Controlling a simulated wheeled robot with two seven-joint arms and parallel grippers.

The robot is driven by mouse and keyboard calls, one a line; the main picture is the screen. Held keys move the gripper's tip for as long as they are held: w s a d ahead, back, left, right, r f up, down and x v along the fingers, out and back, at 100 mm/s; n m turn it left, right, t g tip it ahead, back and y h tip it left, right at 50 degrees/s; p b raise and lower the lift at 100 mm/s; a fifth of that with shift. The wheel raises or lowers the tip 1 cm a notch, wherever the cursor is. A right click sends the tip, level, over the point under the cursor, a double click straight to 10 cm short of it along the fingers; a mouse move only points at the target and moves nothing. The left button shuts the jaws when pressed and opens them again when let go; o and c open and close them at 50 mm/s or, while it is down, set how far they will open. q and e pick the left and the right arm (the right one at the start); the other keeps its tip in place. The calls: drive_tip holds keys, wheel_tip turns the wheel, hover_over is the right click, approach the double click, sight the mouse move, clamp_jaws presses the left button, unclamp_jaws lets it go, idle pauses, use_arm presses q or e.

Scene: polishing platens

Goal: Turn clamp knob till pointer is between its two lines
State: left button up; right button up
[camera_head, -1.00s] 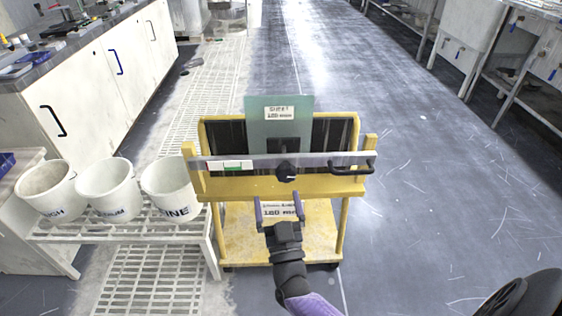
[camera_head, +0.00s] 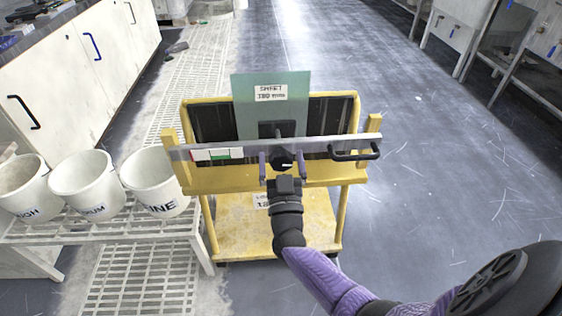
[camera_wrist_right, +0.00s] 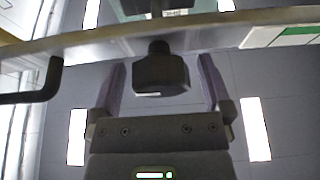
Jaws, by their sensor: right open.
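The dark clamp knob (camera_head: 283,158) sits on the front of the grey clamp bar (camera_head: 330,146) of a yellow cart. My right gripper (camera_head: 281,166) is open, with its purple fingers on either side of the knob. In the right wrist view, the knob (camera_wrist_right: 162,74) stands between the open fingers (camera_wrist_right: 161,88), with a gap on each side. A strip with white, red and green parts (camera_head: 217,154) lies on the bar left of the knob. I cannot make out the pointer or its two lines. My left gripper is not in view.
A black handle (camera_head: 354,153) is on the bar right of the knob. A greenish sheet (camera_head: 272,95) with a label stands behind the bar. White buckets (camera_head: 155,182) stand on a rack to the left. The floor (camera_head: 430,200) to the right is clear.

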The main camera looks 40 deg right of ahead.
drive_tip(key=c, duration=1.2)
drive_tip(key=shift+m, duration=0.3)
drive_tip(key=m+g+h, duration=0.1)
drive_tip(key=m, duration=0.2)
drive_tip(key=m+g+h, duration=0.1)
drive_tip(key=m, duration=0.2)
drive_tip(key=shift+a+g, duration=0.1)
drive_tip(key=shift+g, duration=0.2)
drive_tip(key=shift+m+g+h, duration=0.4)
drive_tip(key=shift+m+g, duration=0.25)
drive_tip(key=shift+m, duration=0.95)
drive_tip(key=shift+m+g+h, duration=0.4)
drive_tip(key=shift+m+g, duration=0.25)
drive_tip(key=shift+m, duration=0.95)
drive_tip(key=o, duration=1.2)
